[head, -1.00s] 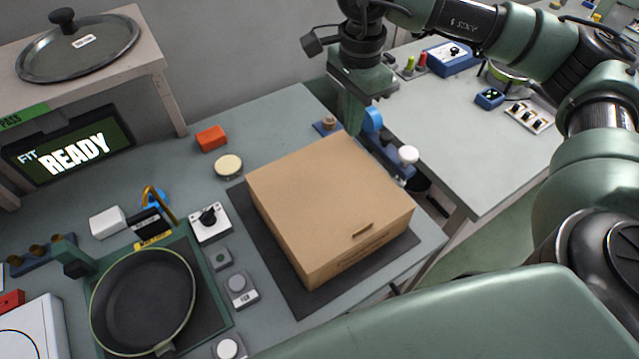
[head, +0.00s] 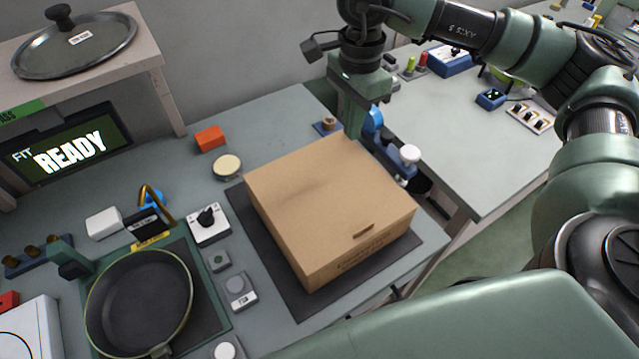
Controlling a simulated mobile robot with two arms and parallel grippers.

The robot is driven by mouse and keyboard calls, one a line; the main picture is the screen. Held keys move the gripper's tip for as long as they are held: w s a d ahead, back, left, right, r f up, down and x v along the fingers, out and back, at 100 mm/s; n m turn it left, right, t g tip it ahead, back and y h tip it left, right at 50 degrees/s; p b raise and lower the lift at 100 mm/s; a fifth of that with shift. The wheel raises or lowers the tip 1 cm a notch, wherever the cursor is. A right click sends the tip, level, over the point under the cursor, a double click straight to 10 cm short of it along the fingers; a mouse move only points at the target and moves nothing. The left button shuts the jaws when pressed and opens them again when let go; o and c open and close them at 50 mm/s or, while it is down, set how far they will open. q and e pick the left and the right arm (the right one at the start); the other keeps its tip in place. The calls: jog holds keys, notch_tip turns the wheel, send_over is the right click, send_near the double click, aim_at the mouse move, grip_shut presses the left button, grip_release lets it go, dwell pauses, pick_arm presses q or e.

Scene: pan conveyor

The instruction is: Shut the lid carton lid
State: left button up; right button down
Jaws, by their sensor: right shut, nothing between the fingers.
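A brown cardboard carton (head: 310,235) sits on a dark mat on the table. Its lid (head: 325,190) lies flat over the top, with a small tab slot near the front edge. The lid looks down, with no gap that I can see. My right gripper (head: 354,132) is shut and empty at the carton's far right edge. Its fingertips overlap the lid's back edge in the picture; I cannot tell whether they touch it. My left gripper is not in view.
A black pan (head: 140,305) rests in a green fixture at the lower left. A dial box (head: 208,224) and button boxes stand left of the mat. A blue clamp-like fixture with a white knob (head: 409,153) stands right of the carton. An orange block (head: 210,138) lies behind.

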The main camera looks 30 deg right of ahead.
aim_at(348, 164)
jog(key=shift+f+b, duration=2.95)
jog(key=shift+f, duration=0.4)
dwell(1.2)
jog(key=shift+r, duration=0.1)
notch_tip(348, 164, up, 8)
jog(key=p, duration=0.5)
dwell(0.4)
dwell(0.3)
